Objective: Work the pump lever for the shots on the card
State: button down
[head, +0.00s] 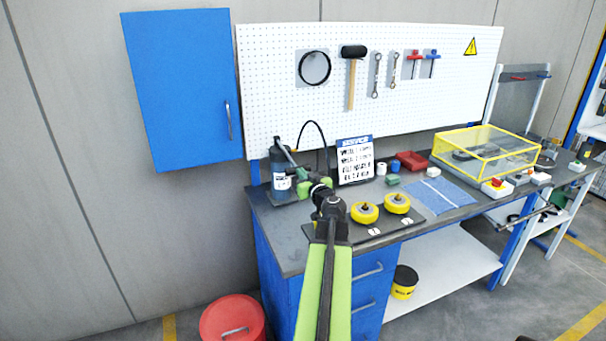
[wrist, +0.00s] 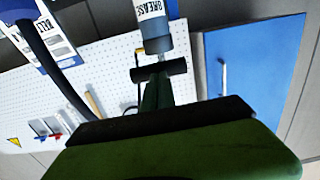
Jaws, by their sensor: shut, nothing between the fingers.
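The pump (head: 281,180) is a dark upright cylinder with a white label at the left end of the bench. Its lever (head: 285,152) appears as a grey bar slanting down to the right from the pump's top. In the wrist view the pump (wrist: 152,22) is upside down, its label reading GREASE. My gripper (head: 300,177) is just right of the pump, near the lever's low end; contact cannot be told. In the wrist view my gripper (wrist: 158,70) is shut and empty. The white card (head: 355,162) with a blue header stands behind; its lines are too small to read surely.
Two yellow round parts (head: 364,213) sit on a dark plate at the bench front. A red bin (head: 411,160), a blue mat (head: 440,195) and a yellow-framed clear cover (head: 485,150) lie to the right. A blue cabinet (head: 180,85) hangs above left. A black hose arches behind the pump.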

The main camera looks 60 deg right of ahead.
jog(key=shift+w+d+f, duration=0.1)
jog(key=shift+d+f, duration=0.05)
jog(key=shift+f, duration=0.2)
dwell(1.0)
